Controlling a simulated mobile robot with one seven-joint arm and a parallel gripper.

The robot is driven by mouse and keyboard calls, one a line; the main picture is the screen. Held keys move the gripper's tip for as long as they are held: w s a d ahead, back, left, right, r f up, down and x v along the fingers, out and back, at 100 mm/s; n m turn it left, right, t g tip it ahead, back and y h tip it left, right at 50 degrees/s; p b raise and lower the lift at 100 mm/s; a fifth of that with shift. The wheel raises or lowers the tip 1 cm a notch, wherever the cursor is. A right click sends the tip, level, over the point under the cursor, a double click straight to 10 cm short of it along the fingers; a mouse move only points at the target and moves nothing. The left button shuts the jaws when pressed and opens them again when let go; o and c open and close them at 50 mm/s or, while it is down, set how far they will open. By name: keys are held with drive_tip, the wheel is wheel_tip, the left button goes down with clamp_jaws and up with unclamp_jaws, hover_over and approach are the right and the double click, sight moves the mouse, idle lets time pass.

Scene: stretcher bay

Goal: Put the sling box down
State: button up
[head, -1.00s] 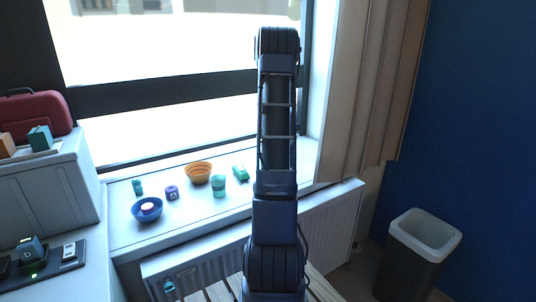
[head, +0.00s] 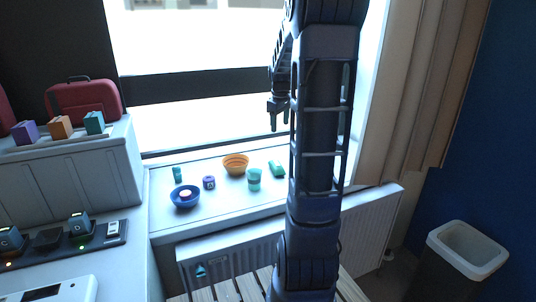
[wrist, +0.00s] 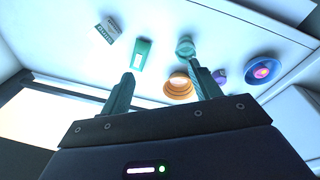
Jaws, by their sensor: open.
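My gripper (wrist: 161,73) is open with nothing between its fingers, above the windowsill (head: 225,213). In the head view my gripper (head: 274,127) shows just left of my arm, in front of the window. A small white-and-green labelled box (wrist: 107,30) lies on the sill in the wrist view, apart from my fingers; it may be the sling box, but I cannot read its label. It does not show in the head view, where my arm covers part of the sill. A green block-like item (head: 277,169) lies nearer; it also shows in the wrist view (wrist: 141,54).
The sill also holds an orange bowl (head: 236,164), a teal cup (head: 254,179), a purple cube (head: 209,182), a blue bowl (head: 185,197) and a small teal item (head: 177,174). Coloured boxes stand on the left cabinet (head: 75,175). A bin (head: 468,248) stands at right.

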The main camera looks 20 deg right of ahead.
drive_tip(key=s+a+m+t, duration=0.1)
drive_tip(key=s+a, duration=0.4)
drive_tip(key=s, duration=0.3)
drive_tip(key=s+a+m+t, duration=0.1)
drive_tip(key=s+a+m, duration=0.1)
drive_tip(key=s+a, duration=0.4)
drive_tip(key=s+a+r+m+t, duration=0.1)
drive_tip(key=s+a, duration=0.4)
drive_tip(key=s, duration=0.7)
drive_tip(key=shift+a+m+y, duration=0.2)
drive_tip(key=shift+m+y, duration=0.2)
drive_tip(key=shift+m, duration=0.3)
